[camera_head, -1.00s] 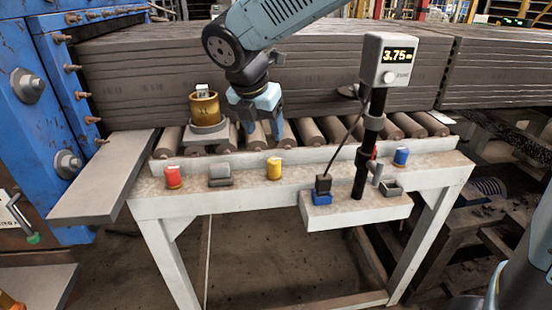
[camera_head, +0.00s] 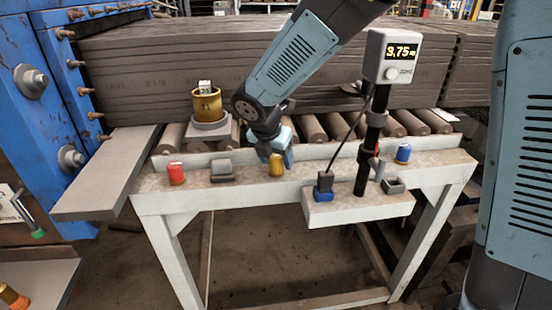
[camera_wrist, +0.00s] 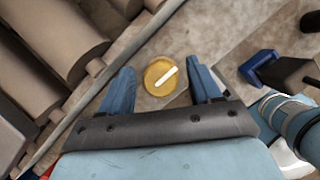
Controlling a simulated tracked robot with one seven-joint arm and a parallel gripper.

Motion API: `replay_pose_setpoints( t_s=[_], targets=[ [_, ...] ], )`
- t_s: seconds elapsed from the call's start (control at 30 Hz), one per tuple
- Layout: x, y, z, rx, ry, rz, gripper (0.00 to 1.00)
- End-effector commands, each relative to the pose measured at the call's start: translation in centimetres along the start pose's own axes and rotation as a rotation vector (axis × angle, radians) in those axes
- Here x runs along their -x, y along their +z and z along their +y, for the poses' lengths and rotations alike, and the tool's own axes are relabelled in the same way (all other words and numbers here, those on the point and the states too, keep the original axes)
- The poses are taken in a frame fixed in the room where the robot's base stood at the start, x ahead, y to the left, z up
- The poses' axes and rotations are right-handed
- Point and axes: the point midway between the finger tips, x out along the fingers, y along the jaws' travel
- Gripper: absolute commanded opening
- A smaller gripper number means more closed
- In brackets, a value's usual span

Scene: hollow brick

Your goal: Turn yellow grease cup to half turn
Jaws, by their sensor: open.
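The yellow grease cup (camera_head: 277,166) stands on the ledge of the white-grey frame in front of the rollers. In the wrist view its round top (camera_wrist: 161,76) shows a white bar mark running from lower left to upper right. My gripper (camera_head: 276,154) is just above and around the cup. In the wrist view my gripper (camera_wrist: 163,82) is open, with one blue finger on each side of the cup. A gap shows between each finger and the cup.
A red cup (camera_head: 176,174) and a grey block (camera_head: 221,172) are left on the ledge. A blue cup (camera_head: 403,154) is right. The display post (camera_head: 367,140) and blue-based plug (camera_head: 323,186) stand close right of my gripper. A brass cup (camera_head: 207,105) stands behind left.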

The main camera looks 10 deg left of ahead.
Motion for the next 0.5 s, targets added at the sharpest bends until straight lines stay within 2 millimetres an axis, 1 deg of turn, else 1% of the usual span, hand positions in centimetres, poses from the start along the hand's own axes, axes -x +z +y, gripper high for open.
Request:
replay_pose_setpoints(
  t_s=[0.1,0.37,0.5],
  targets=[
    [-0.42,0.03,-0.03,-0.001,-0.001,0.0,0.63],
    [-0.47,0.05,-0.05,-0.001,0.0,0.0,0.63],
    [-0.47,0.05,-0.05,-0.001,0.0,0.0,0.5]
  ],
)
